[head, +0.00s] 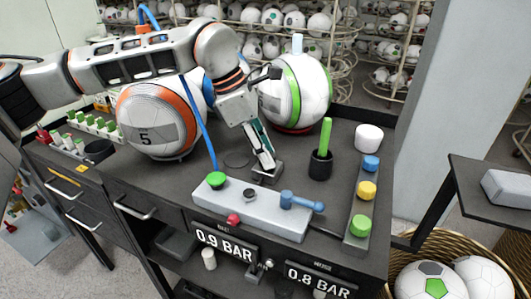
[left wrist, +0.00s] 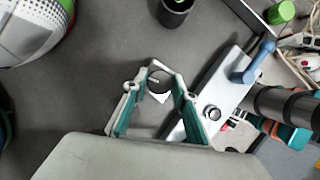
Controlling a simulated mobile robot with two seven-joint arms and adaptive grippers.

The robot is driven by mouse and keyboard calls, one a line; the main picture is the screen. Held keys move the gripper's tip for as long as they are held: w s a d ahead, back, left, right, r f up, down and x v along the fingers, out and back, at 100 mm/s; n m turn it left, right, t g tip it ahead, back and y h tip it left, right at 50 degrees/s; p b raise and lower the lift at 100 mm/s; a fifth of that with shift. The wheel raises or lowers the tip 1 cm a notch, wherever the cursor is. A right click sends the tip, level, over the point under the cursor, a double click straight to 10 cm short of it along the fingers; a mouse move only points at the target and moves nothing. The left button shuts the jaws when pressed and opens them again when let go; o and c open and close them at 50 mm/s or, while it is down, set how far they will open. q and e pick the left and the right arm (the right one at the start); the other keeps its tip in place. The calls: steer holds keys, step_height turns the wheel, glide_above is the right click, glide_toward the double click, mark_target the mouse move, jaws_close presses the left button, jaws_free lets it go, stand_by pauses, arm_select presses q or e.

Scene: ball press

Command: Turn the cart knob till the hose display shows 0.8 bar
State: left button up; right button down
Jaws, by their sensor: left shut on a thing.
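My left gripper (head: 266,173) reaches down to the cart top just behind the pale control box. In the left wrist view, its fingers (left wrist: 158,88) are shut around a dark round knob (left wrist: 158,82) with a white pointer mark. In the head view the fingers mostly hide the knob. The hose display (head: 318,281) on the cart front, at the right, reads 0.8 BAR. The ball display (head: 225,243), to its left, reads 0.9 BAR.
A black cup (head: 321,165) with a green stick stands right of my gripper. An orange-banded ball (head: 160,120) and a green-banded ball (head: 296,92) stand behind.

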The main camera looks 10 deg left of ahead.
arm_select(q)
steer(key=shift+n, duration=0.4)
steer(key=o, duration=1.1)
steer(key=shift+r, duration=0.1)
steer(key=v, duration=1.2)
steer(key=shift+s, duration=0.2)
steer(key=shift+s, duration=0.1)
